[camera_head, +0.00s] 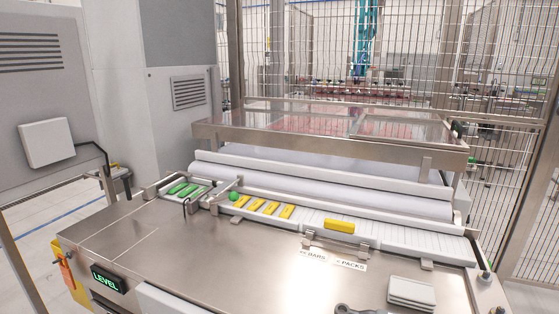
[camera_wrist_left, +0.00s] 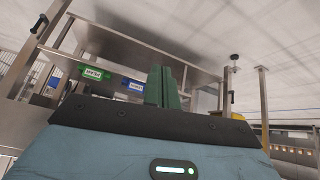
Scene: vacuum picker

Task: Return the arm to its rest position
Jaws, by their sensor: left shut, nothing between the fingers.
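My left gripper (camera_wrist_left: 164,86) shows in the left wrist view. Its two dark green fingers are together with nothing between them. They stand out past the blue-grey wrist housing, which fills the bottom of that view. Neither arm shows in the head view, and my right gripper is in neither view.
A steel table (camera_head: 140,250) carries a white conveyor strip (camera_head: 390,240) with several yellow bars (camera_head: 262,207), a yellow pack (camera_head: 340,226) and green pieces (camera_head: 183,189). A steel-framed clear cover (camera_head: 330,125) stands behind. A mesh fence (camera_head: 500,60) closes the back.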

